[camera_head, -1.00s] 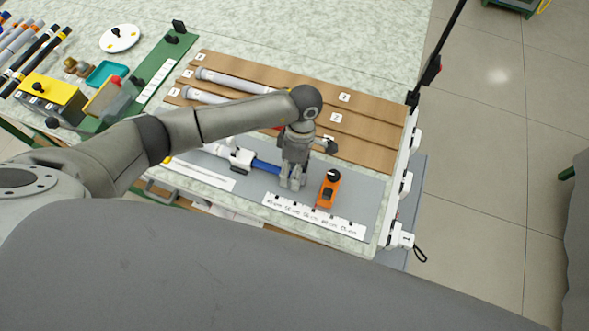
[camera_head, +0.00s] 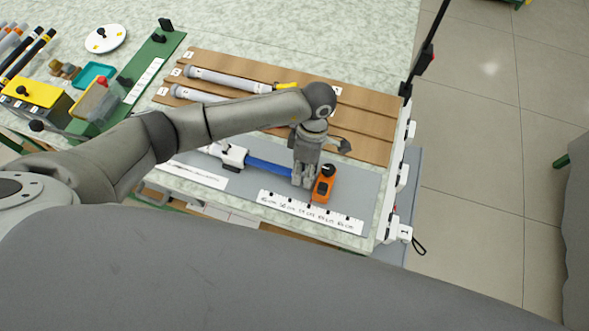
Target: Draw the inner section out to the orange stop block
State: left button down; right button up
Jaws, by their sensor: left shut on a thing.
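The blue inner section (camera_head: 268,167) extends to the right out of a white clamp or collar (camera_head: 233,155) on the grey mat. My left gripper (camera_head: 304,180) is shut on the inner section near its right end; the fingers hide that end. The orange stop block (camera_head: 324,189), with a black knob on top, stands just right of the gripper. The gripper looks very close to the block; I cannot tell whether the section touches it. My right gripper is not in view.
A white ruler strip (camera_head: 310,212) lies along the front of the mat. Wooden grooved boards (camera_head: 365,148) behind hold grey tubes (camera_head: 225,80), one with a yellow end. A green fixture (camera_head: 150,62) and a yellow box (camera_head: 35,92) stand at the left.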

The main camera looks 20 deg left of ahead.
pick_arm(q)
jog(key=c, duration=1.2)
grip_release()
jog(key=shift+d, duration=0.1)
jog(key=shift+o, duration=0.2)
jog(key=v, duration=1.2)
